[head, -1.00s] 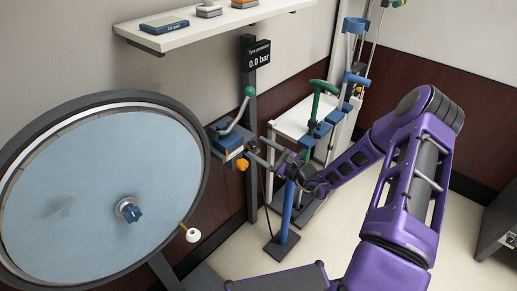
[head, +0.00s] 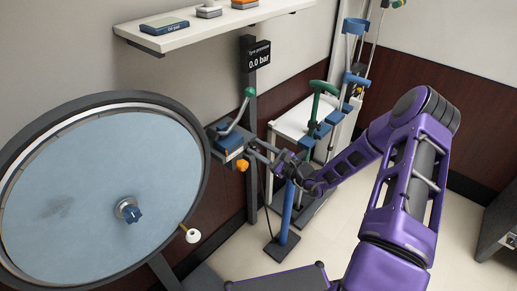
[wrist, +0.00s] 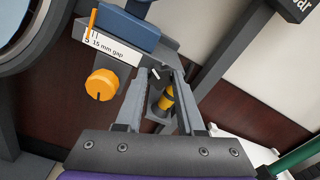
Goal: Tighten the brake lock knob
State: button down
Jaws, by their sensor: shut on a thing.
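My gripper (wrist: 163,82) is in the lower middle of the wrist view, its two grey fingers closed in on a small dark knob with a yellow band (wrist: 165,101). A short white mark shows near the fingertips, and the fingers hide part of the knob. In the head view my gripper (head: 254,149) reaches in from the right to the blue and grey brake block (head: 230,141). An orange knob (wrist: 102,85) with a dark mark sits left of the fingers, apart from them. It also shows in the head view (head: 243,165). No label names either knob.
A white plate reading "15 mm gap" (wrist: 112,46) is above the orange knob. A large disc wheel (head: 80,200) stands at left. A grey post carries a "0.0 bar" display (head: 258,54). A blue post (head: 286,212) stands below my wrist.

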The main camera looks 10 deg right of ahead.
jog(key=m+p, duration=0.3)
jog(key=m, duration=0.2)
jog(key=shift+r+m, duration=0.1)
jog(key=shift+m, duration=0.2)
jog(key=m+p, duration=0.2)
jog(key=m, duration=0.3)
jog(key=shift+m, duration=0.4)
dwell(0.4)
jog(key=c, duration=0.5)
grip_release()
jog(key=v, duration=1.7)
jog(key=shift+s+d, duration=0.15)
jog(key=shift+s, duration=0.05)
